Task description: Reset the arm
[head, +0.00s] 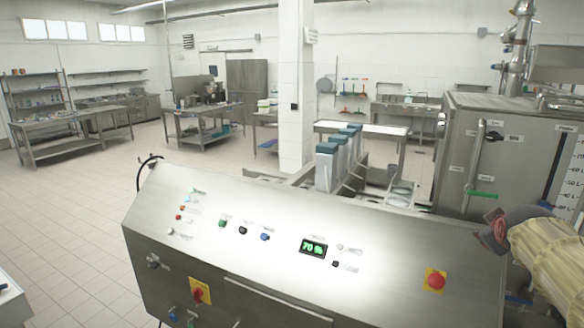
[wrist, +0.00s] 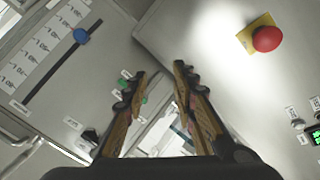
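My arm, in a yellowish cover, reaches in from the right edge of the head view. My gripper (head: 492,232) is at its end, in front of the steel tank and above the right end of the control panel (head: 210,240). In the wrist view my gripper (wrist: 160,82) has its two fingers apart with nothing between them. The red emergency button on its yellow plate (wrist: 266,38) lies to the upper right of the fingers there, apart from them. It also shows in the head view (head: 436,281), below and left of the gripper.
The steel tank (head: 455,150) with a green-handled lever (head: 482,194) stands close behind the gripper. A level scale with a blue marker (wrist: 81,36) shows on it. Teal-topped containers (head: 328,165) stand behind the panel. The tiled floor on the left is clear.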

